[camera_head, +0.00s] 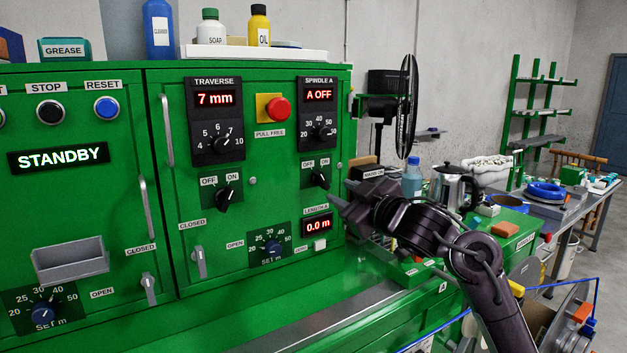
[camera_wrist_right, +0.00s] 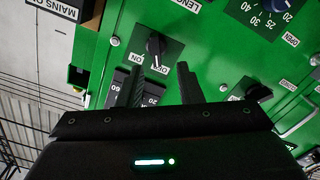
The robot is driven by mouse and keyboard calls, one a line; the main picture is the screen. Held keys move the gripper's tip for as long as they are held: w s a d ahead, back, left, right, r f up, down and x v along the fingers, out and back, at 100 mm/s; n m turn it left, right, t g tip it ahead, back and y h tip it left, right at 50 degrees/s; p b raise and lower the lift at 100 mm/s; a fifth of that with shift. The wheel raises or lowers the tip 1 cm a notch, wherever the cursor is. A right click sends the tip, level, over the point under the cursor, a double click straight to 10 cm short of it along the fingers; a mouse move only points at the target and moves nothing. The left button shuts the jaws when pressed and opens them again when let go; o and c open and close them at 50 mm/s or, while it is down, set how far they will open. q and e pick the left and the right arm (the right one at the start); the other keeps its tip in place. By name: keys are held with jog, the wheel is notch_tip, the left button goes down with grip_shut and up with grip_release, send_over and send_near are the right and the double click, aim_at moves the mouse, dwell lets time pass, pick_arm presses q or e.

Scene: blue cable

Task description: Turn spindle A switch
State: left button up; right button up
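The spindle A switch (camera_head: 320,178) is a black rotary knob with OFF and ON labels, below the SPINDLE A dial (camera_head: 320,132) on the green cabinet. The red display (camera_head: 319,96) above reads A OFF. The switch also shows in the right wrist view (camera_wrist_right: 156,46), just beyond my fingertips. My right gripper (camera_head: 339,203) is close to the panel, just below and right of the switch. In the wrist view its two fingers (camera_wrist_right: 161,77) are apart with nothing between them. I cannot tell the knob's exact angle. My left gripper is not in view.
A similar OFF/ON knob (camera_head: 226,198) sits left under TRAVERSE. A red emergency button (camera_head: 277,108) is above, and the LENGTH display (camera_head: 317,225) is below. A MAINS box (camera_head: 368,173) stands right of the switch. Bottles and a steel kettle (camera_head: 455,186) stand farther off.

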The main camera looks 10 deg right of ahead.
aim_at(323, 178)
jog(key=x, duration=0.2)
jog(key=r+p+x, duration=0.1)
jog(key=x, duration=0.3)
jog(key=shift+w+a+r+p, duration=0.15)
jog(key=shift+w+a+p, duration=0.1)
jog(key=shift+w+p, duration=0.15)
jog(key=shift+w, duration=0.15)
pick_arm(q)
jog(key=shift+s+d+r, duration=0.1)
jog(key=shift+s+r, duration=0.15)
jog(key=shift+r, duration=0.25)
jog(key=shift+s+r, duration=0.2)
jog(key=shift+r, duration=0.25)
pick_arm(e)
jog(key=shift+w+a, duration=0.1)
jog(key=shift+c, duration=0.4)
jog(key=c, duration=0.5)
